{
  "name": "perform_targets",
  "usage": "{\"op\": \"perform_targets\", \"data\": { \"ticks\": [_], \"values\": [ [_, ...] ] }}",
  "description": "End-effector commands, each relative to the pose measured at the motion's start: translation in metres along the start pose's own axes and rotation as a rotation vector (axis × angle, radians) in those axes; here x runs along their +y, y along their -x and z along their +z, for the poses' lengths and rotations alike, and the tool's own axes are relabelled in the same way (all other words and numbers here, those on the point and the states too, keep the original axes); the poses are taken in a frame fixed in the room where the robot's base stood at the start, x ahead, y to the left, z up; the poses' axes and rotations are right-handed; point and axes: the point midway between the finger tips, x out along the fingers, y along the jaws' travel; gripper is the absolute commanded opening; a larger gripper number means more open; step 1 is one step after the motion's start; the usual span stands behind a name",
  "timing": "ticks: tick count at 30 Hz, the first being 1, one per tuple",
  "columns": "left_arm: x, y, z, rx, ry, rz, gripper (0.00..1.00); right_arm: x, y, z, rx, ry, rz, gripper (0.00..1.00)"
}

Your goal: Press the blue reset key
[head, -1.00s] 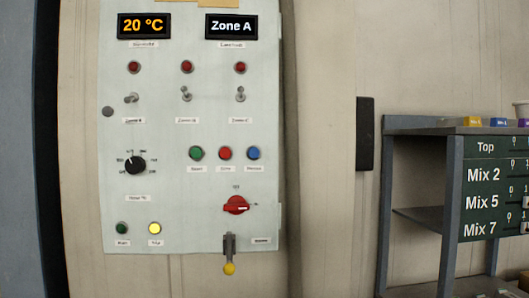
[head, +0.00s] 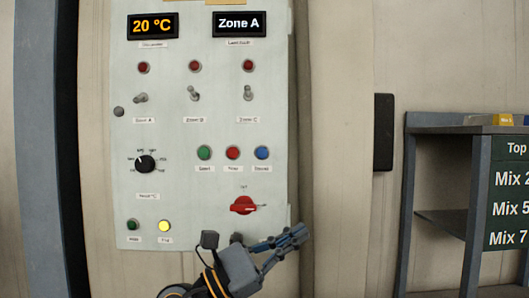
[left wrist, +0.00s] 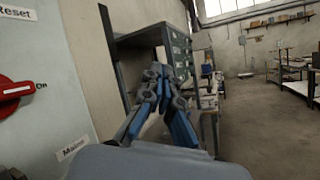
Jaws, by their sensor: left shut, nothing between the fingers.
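The blue reset key (head: 262,153) is a round button on the pale control panel (head: 180,220), right of a red button (head: 233,153) and a green button (head: 204,153). My left gripper (head: 302,234) is below and right of the blue key, near the panel's lower right edge and clear of the key. Its fingers are shut and empty, pointing right. The left wrist view shows the closed fingers (left wrist: 158,72) and a "Reset" label (left wrist: 16,13) at the upper left. The blue key is outside that view. My right gripper is not in view.
A red rotary switch (head: 243,205) sits below the buttons, close to my left gripper; it also shows in the left wrist view (left wrist: 14,95). Toggle switches (head: 194,93) and a black dial (head: 145,164) are on the panel. A shelf unit (head: 450,130) stands right.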

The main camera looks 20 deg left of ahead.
Motion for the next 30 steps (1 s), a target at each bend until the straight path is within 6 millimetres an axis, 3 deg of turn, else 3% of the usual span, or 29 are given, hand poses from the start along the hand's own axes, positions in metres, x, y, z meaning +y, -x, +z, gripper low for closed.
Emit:
{"op": "perform_targets", "data": {
  "ticks": [1, 7, 12, 15, 21, 30],
  "values": [
    [-0.001, -0.007, 0.021, 0.02, -0.184, -0.059, 0.0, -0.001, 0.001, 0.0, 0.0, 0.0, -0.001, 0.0],
    [0.005, -0.016, 0.065, 0.173, -0.905, -0.237, 0.0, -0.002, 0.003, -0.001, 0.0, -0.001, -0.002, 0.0],
    [0.038, -0.008, 0.096, 0.352, -1.413, -0.306, 0.0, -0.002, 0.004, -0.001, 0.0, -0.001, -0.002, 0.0],
    [0.059, 0.0, 0.113, 0.453, -1.62, -0.319, 0.0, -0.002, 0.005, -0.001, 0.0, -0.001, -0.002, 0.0],
    [0.082, 0.011, 0.133, 0.573, -1.812, -0.326, 0.0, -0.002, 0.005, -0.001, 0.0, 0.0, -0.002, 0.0],
    [0.084, 0.012, 0.135, 0.588, -1.831, -0.327, 0.0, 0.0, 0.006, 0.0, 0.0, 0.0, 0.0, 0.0]
  ]
}}
